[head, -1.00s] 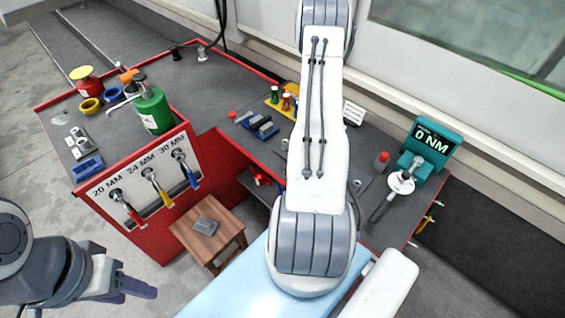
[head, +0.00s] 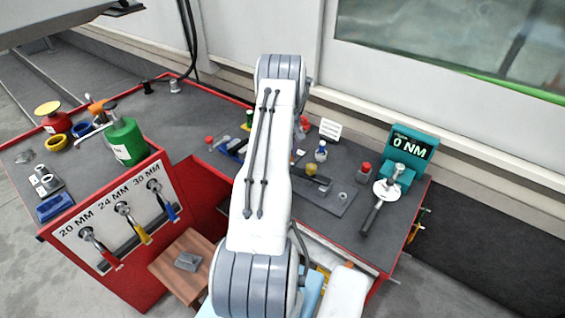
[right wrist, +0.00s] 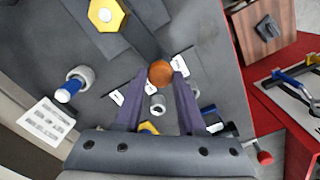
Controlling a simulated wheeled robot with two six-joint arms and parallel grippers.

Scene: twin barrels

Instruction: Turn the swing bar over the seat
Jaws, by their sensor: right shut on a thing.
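In the right wrist view my right gripper (right wrist: 158,74) has its purple fingers shut on a round copper-coloured knob (right wrist: 160,73). A dark bar (right wrist: 135,50) lies close by on a plate; I cannot tell whether the knob belongs to this swing bar. A yellow hexagonal piece (right wrist: 106,14) sits by the bar; it also shows on the plate in the head view (head: 312,169). I cannot tell which part is the seat. In the head view my right arm hides the right gripper. My left gripper is not seen clearly anywhere.
A torque tester (head: 408,148) reading 0 NM stands at the bench's right end. A green can (head: 127,143) is at left, and a wooden stool (head: 182,262) stands in front.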

